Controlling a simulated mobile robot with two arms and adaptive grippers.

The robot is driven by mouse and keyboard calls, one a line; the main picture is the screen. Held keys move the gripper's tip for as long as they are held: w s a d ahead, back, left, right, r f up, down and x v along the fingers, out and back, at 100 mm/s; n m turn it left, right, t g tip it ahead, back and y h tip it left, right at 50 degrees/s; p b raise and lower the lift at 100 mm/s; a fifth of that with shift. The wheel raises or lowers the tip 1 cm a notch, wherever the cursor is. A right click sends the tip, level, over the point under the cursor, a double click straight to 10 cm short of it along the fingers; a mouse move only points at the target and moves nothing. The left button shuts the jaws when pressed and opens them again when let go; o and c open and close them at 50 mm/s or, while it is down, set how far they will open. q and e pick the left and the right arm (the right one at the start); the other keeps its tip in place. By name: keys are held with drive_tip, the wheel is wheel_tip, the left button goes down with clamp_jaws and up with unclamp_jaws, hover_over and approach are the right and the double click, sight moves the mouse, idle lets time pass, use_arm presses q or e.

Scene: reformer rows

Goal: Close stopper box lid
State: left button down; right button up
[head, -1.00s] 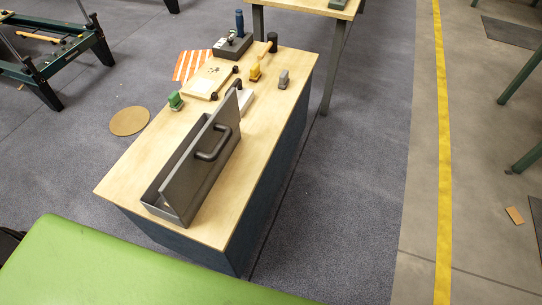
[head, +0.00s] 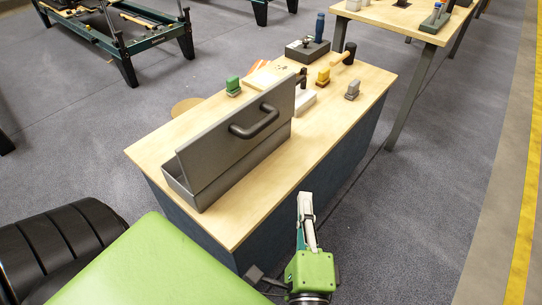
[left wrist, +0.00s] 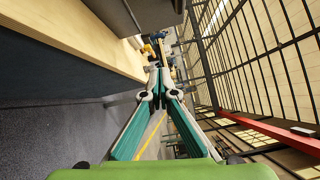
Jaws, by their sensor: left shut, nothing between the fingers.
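The stopper box (head: 240,169) is a long grey box on the wooden bench top, in the head view. Its grey lid (head: 222,136) stands raised, tilted up along the box, with a dark handle (head: 255,122) on its outer face. My left gripper (head: 305,199) is in front of the bench's right side, apart from the lid and box. Its fingers are shut and empty, and they also show in the left wrist view (left wrist: 160,75). A grey box-like part (left wrist: 115,15) shows at the top of that view. My right gripper is not in view.
The bench top (head: 235,233) is bare along its front right edge. Behind the box are green (head: 233,86), yellow (head: 323,77) and grey (head: 352,90) blocks, a mallet (head: 345,56) and a dark tray (head: 307,50).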

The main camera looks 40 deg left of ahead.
use_arm(q)
wheel_tip(320, 180, up, 4)
drive_tip(key=s+a+n+y, duration=0.2)
approach(268, 125)
drive_tip(key=w, duration=0.4)
drive_tip(key=a, duration=0.3)
drive_tip(key=shift+w+a+r, duration=0.15)
drive_tip(key=shift+w+r, duration=0.15)
drive_tip(key=shift+a, duration=0.1)
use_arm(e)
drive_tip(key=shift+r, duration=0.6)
use_arm(q)
drive_tip(key=shift+w, duration=0.1)
